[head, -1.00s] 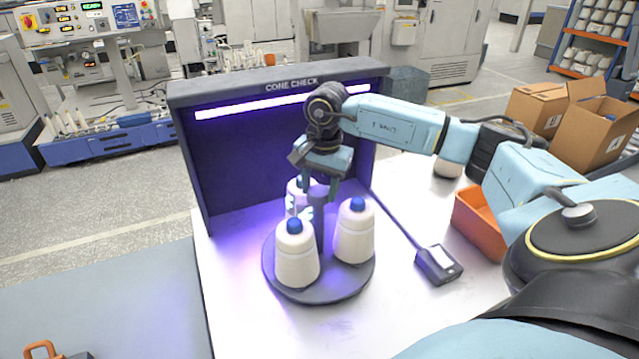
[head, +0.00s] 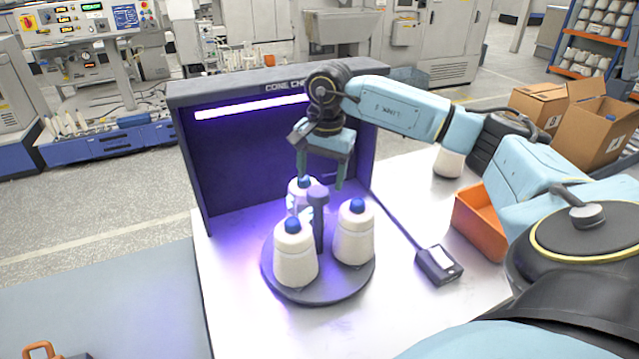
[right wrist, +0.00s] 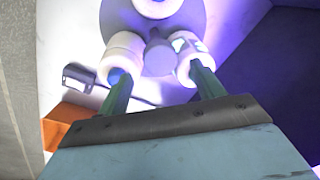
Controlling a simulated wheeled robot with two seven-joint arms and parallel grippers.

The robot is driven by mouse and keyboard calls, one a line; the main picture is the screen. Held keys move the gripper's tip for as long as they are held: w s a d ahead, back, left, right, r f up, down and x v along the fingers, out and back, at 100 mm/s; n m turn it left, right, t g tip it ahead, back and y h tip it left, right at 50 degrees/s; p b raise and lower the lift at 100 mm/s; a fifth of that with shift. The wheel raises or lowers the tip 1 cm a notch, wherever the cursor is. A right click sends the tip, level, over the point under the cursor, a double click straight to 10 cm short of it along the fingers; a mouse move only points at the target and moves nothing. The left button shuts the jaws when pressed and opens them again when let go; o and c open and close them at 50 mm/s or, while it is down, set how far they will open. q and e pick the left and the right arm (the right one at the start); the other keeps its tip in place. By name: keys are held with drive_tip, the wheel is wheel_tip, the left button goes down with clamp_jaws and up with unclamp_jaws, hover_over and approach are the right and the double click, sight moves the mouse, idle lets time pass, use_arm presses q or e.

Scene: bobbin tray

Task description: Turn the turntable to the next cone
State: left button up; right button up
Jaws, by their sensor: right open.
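The turntable (head: 318,291) is a dark disc in front of the dark cone check booth. It carries three white cones with blue tips: one front left (head: 295,260), one front right (head: 354,240), and one at the back (head: 303,187). The back cone has pale patches on its side and is partly hidden by the grey centre post (head: 318,215). My right gripper (head: 320,178) is open and empty just above the post. In the right wrist view its fingers (right wrist: 162,82) are spread, with the post top (right wrist: 157,58) beyond them. My left gripper is not in view.
The booth (head: 250,150), with a lit purple strip, stands close behind the turntable. A small dark box (head: 438,265) with a cable lies to the right. An orange bin (head: 480,222) and another white cone (head: 448,163) are further right. The white table's front is clear.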

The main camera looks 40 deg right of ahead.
wheel_tip(320, 180, up, 10)
drive_tip(key=shift+s+d+f, duration=0.15)
drive_tip(key=shift+s+f, duration=0.05)
drive_tip(key=shift+s, duration=0.2)
drive_tip(key=shift+f, duration=0.1)
